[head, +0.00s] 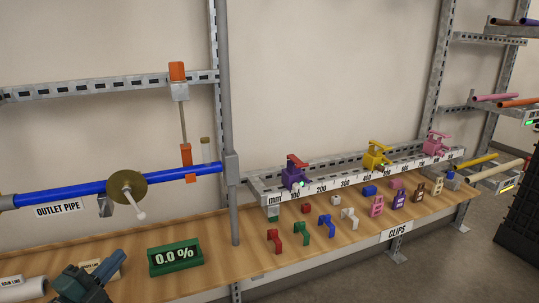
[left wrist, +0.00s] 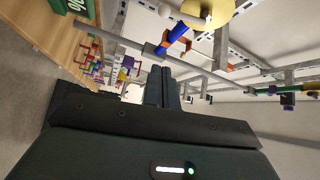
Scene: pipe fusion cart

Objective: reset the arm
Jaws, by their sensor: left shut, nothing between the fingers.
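My left gripper (head: 110,265) shows at the bottom left of the head view, above the wooden bench, left of the green display reading 0.0 % (head: 175,256). Its dark fingers are together, with nothing between them. In the left wrist view the closed fingers (left wrist: 161,86) point away over the dark gripper body, with the bench off to the left. My right gripper is in neither view.
A blue outlet pipe (head: 75,192) with a brass disc (head: 127,187) runs above the bench (head: 225,262). A grey upright post (head: 231,120) stands at mid-bench. Coloured clips (head: 301,232) lie to the right, below a ruler rail (head: 350,178) with several clamps.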

